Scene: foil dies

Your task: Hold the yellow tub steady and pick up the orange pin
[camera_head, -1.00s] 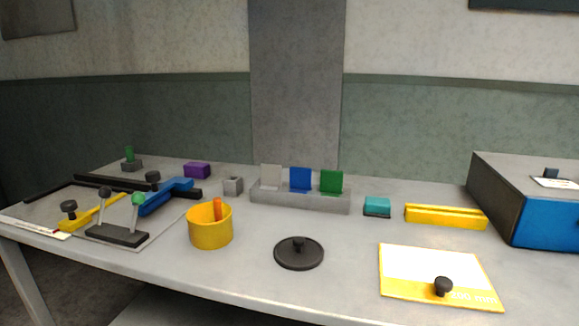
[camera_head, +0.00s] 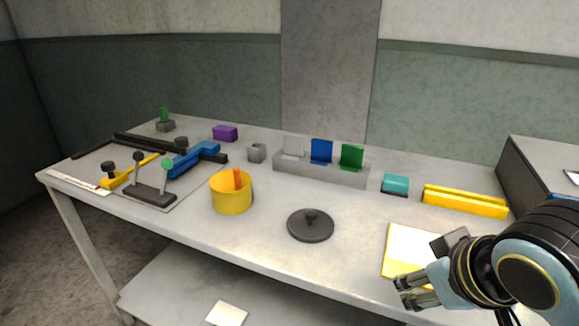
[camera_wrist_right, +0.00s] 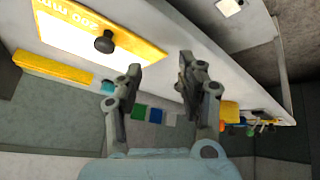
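The yellow tub (camera_head: 231,198) stands upright on the table, left of the middle in the head view. The orange pin (camera_head: 238,178) is in it, its top end showing above the rim and its lower part hidden. My right gripper (camera_head: 402,291) is at the lower right in the head view, over the table's front edge by the yellow-edged plate, well right of the tub and apart from it. In the right wrist view its two fingers (camera_wrist_right: 160,68) are spread with nothing between them. My left gripper is in no view.
A black lid (camera_head: 311,226) with a knob lies between the tub and my right gripper. A grey rack (camera_head: 322,171) with upright cards stands behind. A yellow-edged plate (camera_head: 409,244) is partly hidden by my right arm. A yellow bar (camera_head: 465,200) lies at right.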

